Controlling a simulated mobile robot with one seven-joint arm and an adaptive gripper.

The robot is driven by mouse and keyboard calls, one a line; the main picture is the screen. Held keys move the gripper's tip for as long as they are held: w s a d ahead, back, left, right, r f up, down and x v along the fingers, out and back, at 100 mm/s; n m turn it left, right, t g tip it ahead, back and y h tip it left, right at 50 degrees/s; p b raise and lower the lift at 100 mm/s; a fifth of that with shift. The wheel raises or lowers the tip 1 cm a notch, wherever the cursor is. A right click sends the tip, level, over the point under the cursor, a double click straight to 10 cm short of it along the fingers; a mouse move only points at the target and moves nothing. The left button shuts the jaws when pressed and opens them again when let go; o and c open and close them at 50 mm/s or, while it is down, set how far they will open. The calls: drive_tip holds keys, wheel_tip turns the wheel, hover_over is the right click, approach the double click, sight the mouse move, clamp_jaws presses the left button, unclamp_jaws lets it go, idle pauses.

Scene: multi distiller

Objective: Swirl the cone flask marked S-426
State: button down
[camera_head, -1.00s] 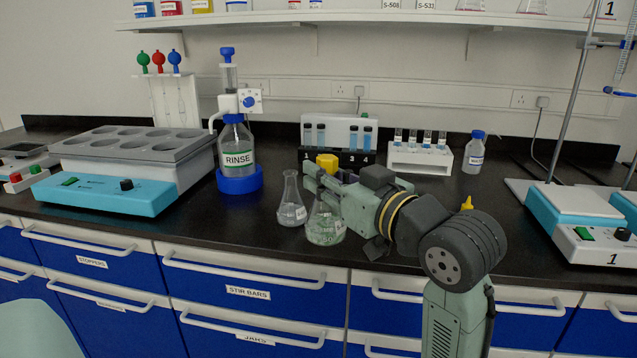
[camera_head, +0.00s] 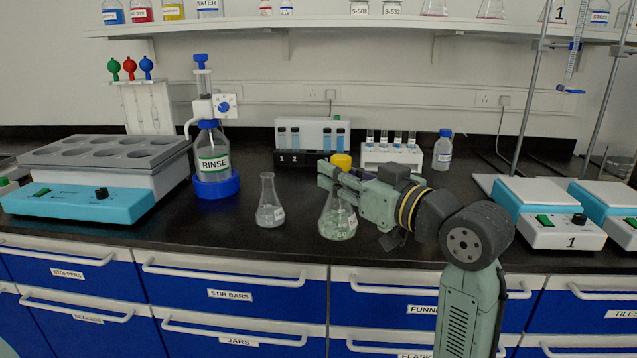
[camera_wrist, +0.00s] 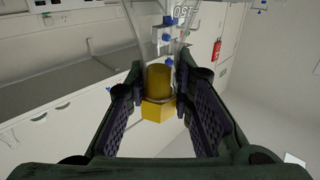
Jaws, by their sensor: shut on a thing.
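A clear cone flask (camera_head: 338,218) with a pale greenish content and a yellow stopper (camera_head: 341,161) is at my gripper (camera_head: 330,176), near the front of the black bench. My gripper comes from the right and is shut on its upper part. In the wrist view the yellow stopper (camera_wrist: 157,95) sits between the two dark fingers (camera_wrist: 160,100). The flask looks close to upright; I cannot tell whether its base touches the bench. Its marking is too small to read. A second, unstoppered cone flask (camera_head: 269,205) with a small white label stands to its left, apart from it.
Behind are vial racks (camera_head: 392,158) and a blue-capped bottle (camera_head: 443,150). Stirrer plates (camera_head: 550,205) stand right.

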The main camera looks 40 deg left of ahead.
drive_tip(key=s+a, duration=0.2)
drive_tip(key=a, duration=0.3)
drive_tip(key=b+v, duration=0.2)
drive_tip(key=v, duration=0.4)
drive_tip(key=shift+s, duration=0.1)
drive_tip(key=shift+w+a, duration=0.1)
drive_tip(key=shift+w, duration=0.85)
drive_tip(key=x, duration=0.4)
drive_tip(key=shift+w+a, duration=0.2)
drive_tip(key=shift+w, duration=0.25)
drive_tip(key=shift+d, duration=0.2)
drive_tip(key=shift+r, duration=0.1)
